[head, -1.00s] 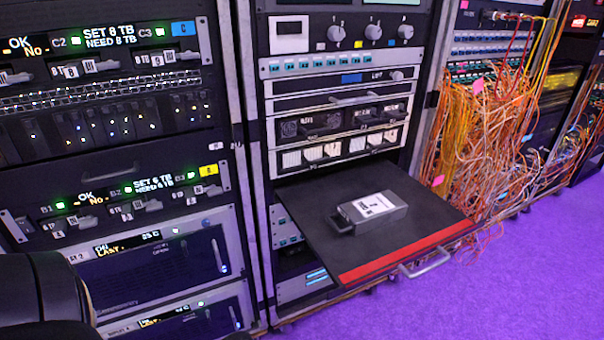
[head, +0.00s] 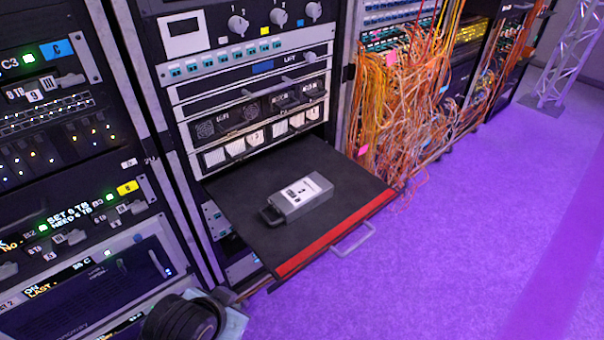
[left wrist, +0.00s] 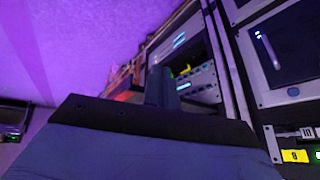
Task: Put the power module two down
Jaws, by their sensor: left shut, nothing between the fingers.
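A silver box-shaped module (head: 302,196) with a white label and a dark handle lies flat on a black pull-out shelf (head: 345,190). The label is too small to read, so I cannot tell whether it is power module two. The shelf has a red strip along its front edge and a metal handle. My left gripper (left wrist: 161,86) is shut and empty in the left wrist view, apart from the module, with racks beyond it. A dark rounded part of my own arm shows at the bottom of the head view. My right gripper is not in view.
Above the shelf, the rack holds two power-unit-like rows (head: 258,122) and a knob panel. Loose orange cables (head: 395,110) hang from the rack at the right. Another rack with drive trays (head: 60,150) stands at the left. The purple floor (head: 450,240) is clear.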

